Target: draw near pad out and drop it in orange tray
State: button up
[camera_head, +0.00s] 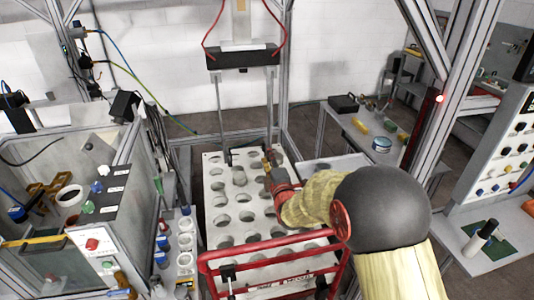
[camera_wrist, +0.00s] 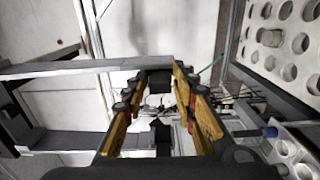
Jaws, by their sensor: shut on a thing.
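My gripper (camera_head: 268,162) is at the gantry gripper's lower end, above the white perforated plate. In the wrist view its yellow-and-black fingers (camera_wrist: 160,82) run inward toward a small dark block, which I take to be the near pad (camera_wrist: 156,87). The fingers are closed on it; the exact contact is hard to see. The gantry gripper (camera_head: 243,57) has a dark crossbar with two long rods reaching down to the plate. A second dark block (camera_wrist: 161,133) shows lower between the fingers. I cannot make out a clear orange tray; a small orange item (camera_head: 529,207) shows at the right edge.
The white perforated plate (camera_head: 232,230) lies below, with a red rail (camera_head: 270,247) in front of it. A machine housing with buttons (camera_head: 92,215) stands on the left. Metal posts rise on the right, before a grey bench (camera_head: 365,140). A button panel (camera_head: 500,150) stands further right.

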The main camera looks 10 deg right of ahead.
jog(key=shift+w+r, duration=0.15)
jog(key=shift+r, duration=0.25)
grip_shut()
jog(key=shift+f, duration=0.1)
jog(key=s+b, duration=0.1)
jog(key=s, duration=0.6)
jog(key=shift+s+f, duration=0.2)
jog(key=shift+f, duration=0.1)
dwell(0.8)
jog(key=s+b, duration=0.1)
jog(key=s, duration=0.7)
dwell(0.6)
